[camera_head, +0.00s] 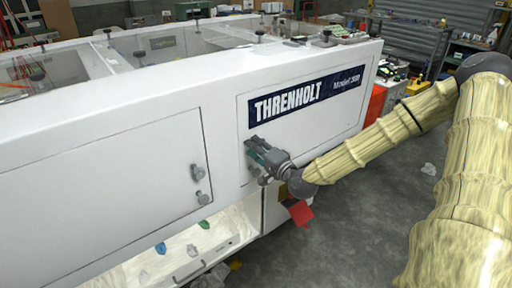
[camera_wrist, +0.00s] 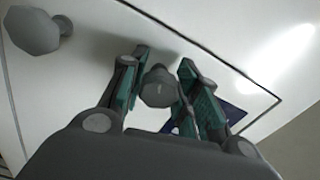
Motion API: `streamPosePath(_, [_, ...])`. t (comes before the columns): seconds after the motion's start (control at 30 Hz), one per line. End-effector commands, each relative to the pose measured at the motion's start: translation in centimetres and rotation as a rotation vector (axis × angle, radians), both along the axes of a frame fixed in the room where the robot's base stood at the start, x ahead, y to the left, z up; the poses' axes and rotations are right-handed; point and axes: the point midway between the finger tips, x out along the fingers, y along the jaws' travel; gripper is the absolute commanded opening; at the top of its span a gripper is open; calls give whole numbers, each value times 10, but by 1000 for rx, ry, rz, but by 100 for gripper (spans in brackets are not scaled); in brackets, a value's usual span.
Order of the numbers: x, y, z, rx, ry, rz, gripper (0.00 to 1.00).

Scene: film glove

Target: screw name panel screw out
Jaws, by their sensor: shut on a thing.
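The name panel (camera_head: 345,118) is the outlined white panel on the machine's front, with a dark blue "THRENHOLT" plate (camera_head: 305,95) on it. My gripper (camera_head: 256,155) is at the panel's left edge, below and left of the plate. In the wrist view, the name panel screw (camera_wrist: 158,88), a grey round-headed knob, sits between the two green-padded fingers of my gripper (camera_wrist: 162,68), which is shut on it. In the head view the gripper largely hides the screw.
A door (camera_head: 130,185) with two grey knobs (camera_head: 200,172) is left of the panel. Another grey knob (camera_wrist: 35,28) shows in the wrist view. An open bay (camera_head: 185,255) with coloured pieces lies below. A red piece (camera_head: 300,212) is under my wrist.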

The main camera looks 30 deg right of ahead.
Motion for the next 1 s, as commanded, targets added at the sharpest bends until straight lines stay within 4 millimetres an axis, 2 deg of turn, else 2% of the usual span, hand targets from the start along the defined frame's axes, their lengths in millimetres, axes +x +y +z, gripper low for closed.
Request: streamPosePath(1.0, [1, -2, -4, -965, -77, 1, 8])
